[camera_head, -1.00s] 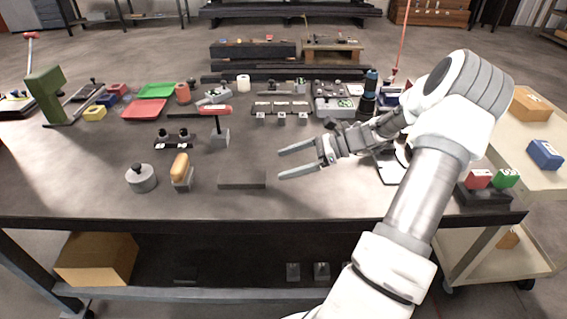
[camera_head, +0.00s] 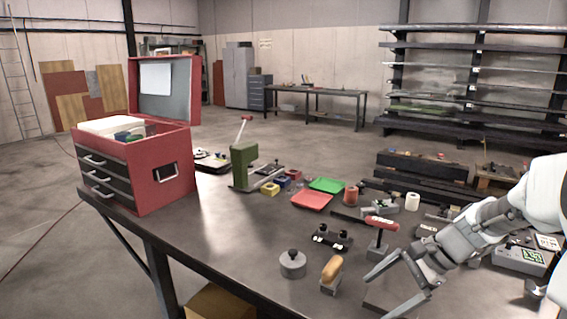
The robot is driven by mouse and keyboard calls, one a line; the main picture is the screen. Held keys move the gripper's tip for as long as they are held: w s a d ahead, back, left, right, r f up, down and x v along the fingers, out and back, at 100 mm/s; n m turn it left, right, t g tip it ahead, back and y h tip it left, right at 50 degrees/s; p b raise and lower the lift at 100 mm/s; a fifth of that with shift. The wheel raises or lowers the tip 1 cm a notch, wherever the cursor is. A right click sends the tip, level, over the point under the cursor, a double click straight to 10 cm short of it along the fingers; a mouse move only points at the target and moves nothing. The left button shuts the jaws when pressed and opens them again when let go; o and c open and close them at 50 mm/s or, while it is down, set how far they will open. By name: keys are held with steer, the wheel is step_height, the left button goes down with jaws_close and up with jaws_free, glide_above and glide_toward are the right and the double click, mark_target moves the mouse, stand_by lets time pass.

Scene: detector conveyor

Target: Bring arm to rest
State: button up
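My gripper (camera_head: 391,288) is at the lower right of the view, above the dark workbench (camera_head: 230,248). Its two fingers are spread apart and nothing is between them. My white arm comes in from the right edge, and most of it is out of the picture. A tan-handled block (camera_head: 332,270) and a grey round weight (camera_head: 292,263) stand to the left of the fingers.
An open red toolbox (camera_head: 155,168) stands on the bench's left end. A green press (camera_head: 243,165), a red tray (camera_head: 312,199) and a green tray (camera_head: 327,185) lie farther back. Bare bench top lies between the toolbox and the grey weight. Dark shelving (camera_head: 470,90) is at the back right.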

steer(key=s+a+r+n+t+h, duration=0.1)
steer(key=s+a+r+n+h, duration=0.1)
steer(key=s+a+r+n, duration=0.3)
steer(key=s+a+r+n+h, duration=0.2)
steer(key=s+a+r+n, duration=0.15)
steer(key=a, duration=0.45)
steer(key=s+d+r+n+t+h+p, duration=0.1)
steer(key=s+d+r+n+t+h, duration=0.1)
steer(key=s+d+n, duration=0.4)
steer(key=s+t+h, duration=0.1)
steer(key=s, duration=0.3)
steer(key=shift+d+r+n, duration=0.3)
steer(key=shift+d+n, duration=0.05)
steer(key=shift+d, duration=0.05)
